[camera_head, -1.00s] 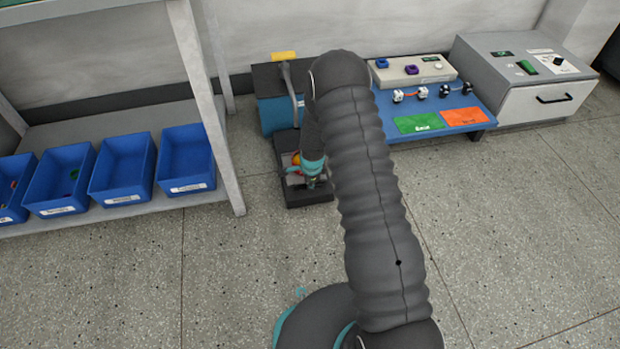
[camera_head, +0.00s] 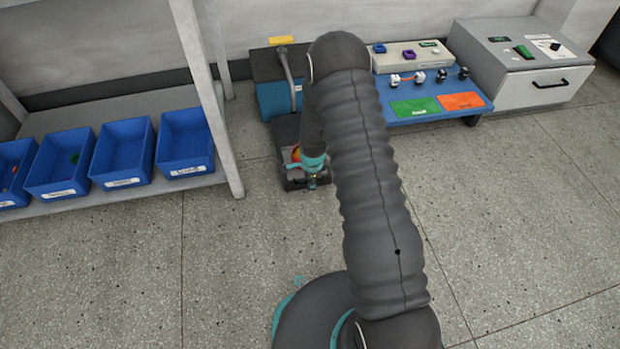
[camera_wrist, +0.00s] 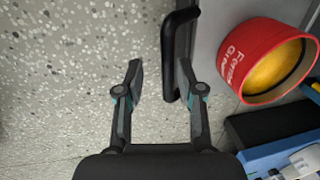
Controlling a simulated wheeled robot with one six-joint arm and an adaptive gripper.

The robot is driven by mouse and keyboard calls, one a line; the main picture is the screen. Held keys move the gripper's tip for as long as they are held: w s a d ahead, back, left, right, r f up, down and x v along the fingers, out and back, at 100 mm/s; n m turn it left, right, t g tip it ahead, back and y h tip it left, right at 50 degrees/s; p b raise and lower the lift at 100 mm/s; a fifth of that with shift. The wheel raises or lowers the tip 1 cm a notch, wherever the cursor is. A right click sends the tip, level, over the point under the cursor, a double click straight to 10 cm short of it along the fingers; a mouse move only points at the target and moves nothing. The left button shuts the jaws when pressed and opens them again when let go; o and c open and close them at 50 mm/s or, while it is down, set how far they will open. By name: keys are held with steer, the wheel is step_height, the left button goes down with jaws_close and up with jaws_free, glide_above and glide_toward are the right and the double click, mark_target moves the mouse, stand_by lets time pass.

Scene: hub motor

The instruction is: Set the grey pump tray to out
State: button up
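The grey pump tray (camera_wrist: 208,30) is in the wrist view at upper centre, with a black bar handle (camera_wrist: 168,55) along its left edge. In the head view the tray (camera_head: 292,183) shows at the front of the dark pump unit, partly hidden by my arm. A red cup (camera_wrist: 232,65) with a yellow inside is at the tray's right in the wrist view. My gripper (camera_wrist: 160,66) is open. Its fingers appear either side of the handle's lower end, the right one nearer the tray; I cannot tell contact or depth. The gripper (camera_head: 312,184) is low over the tray's front in the head view.
A shelf with several blue bins (camera_head: 121,152) stands left, its leg (camera_head: 215,110) close to the pump. A blue bench (camera_head: 403,122) and a grey drawer cabinet (camera_head: 535,90) stand right. The speckled floor (camera_head: 200,270) in front is clear.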

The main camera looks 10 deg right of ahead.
steer(key=shift+w+d+r, duration=0.1)
steer(key=shift+w+d, duration=0.05)
steer(key=shift+d, duration=0.05)
step_height(320, 180, up, 12)
steer(key=s, duration=0.2)
stand_by(0.4)
steer(key=shift+s, duration=0.1)
stand_by(0.3)
